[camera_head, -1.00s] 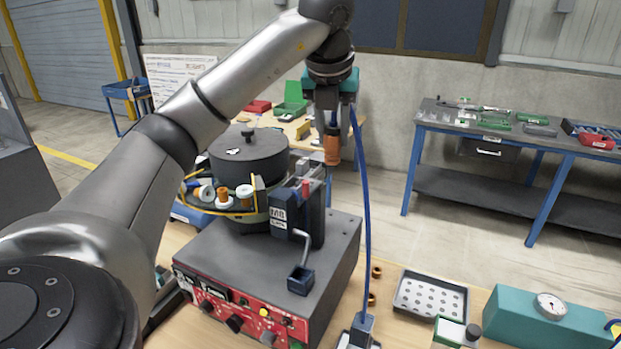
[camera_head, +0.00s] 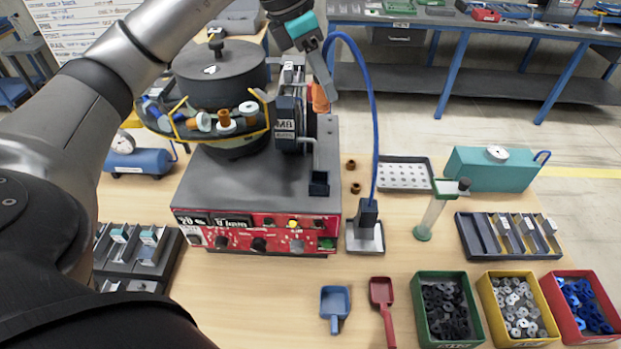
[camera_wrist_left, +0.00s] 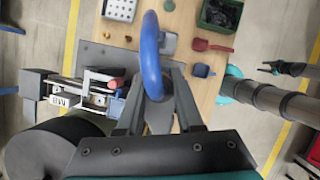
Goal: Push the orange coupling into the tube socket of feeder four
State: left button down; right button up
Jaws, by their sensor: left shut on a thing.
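The orange coupling (camera_head: 319,97) is at the end of a blue tube (camera_head: 374,110). My left gripper (camera_head: 326,88) is shut on it. The tube loops up from the gripper and down to a grey block on the table. In the head view the coupling is beside the upright block (camera_head: 291,110) on the right of the bowl feeder (camera_head: 255,190). I cannot tell whether they touch; the socket opening is hidden. In the left wrist view the tube (camera_wrist_left: 151,60) passes between my fingers and hides the coupling.
The feeder bowl (camera_head: 220,75) with its yellow guard stands left of the block. To the right are a perforated tray (camera_head: 404,185), a teal gauge box (camera_head: 490,180) and a clear cylinder (camera_head: 432,215). Scoops and part bins line the front. Some bare table lies between.

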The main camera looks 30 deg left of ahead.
pick_arm(q)
send_over(320, 171)
jog(key=s+d, duration=0.1)
notch_tip(320, 171, down, 15)
jog(key=f, duration=0.4)
jog(key=shift+s+d+f, duration=0.1)
jog(key=shift+s+f, duration=0.1)
jog(key=shift+f, duration=0.15)
pick_arm(e)
jog(key=shift+w+d+r, duration=0.15)
jog(key=shift+w+d, duration=0.1)
jog(key=shift+w, duration=0.05)
pick_arm(q)
jog(key=shift+s+f+b, duration=0.15)
jog(key=shift+f+b, duration=0.2)
jog(key=shift+f, duration=0.1)
jog(key=c, duration=0.6)
grip_release()
jog(key=shift+s, duration=0.1)
jog(key=shift+o, duration=0.2)
jog(key=shift+r+p, duration=0.4)
jog(key=shift+p, duration=0.2)
jog(key=v, duration=1.2)
jog(key=shift+w+r+b, duration=0.15)
jog(key=shift+w+b, duration=0.1)
jog(key=shift+b, duration=0.15)
pick_arm(e)
jog(key=shift+a+f, duration=0.1)
jog(key=shift+f, duration=0.2)
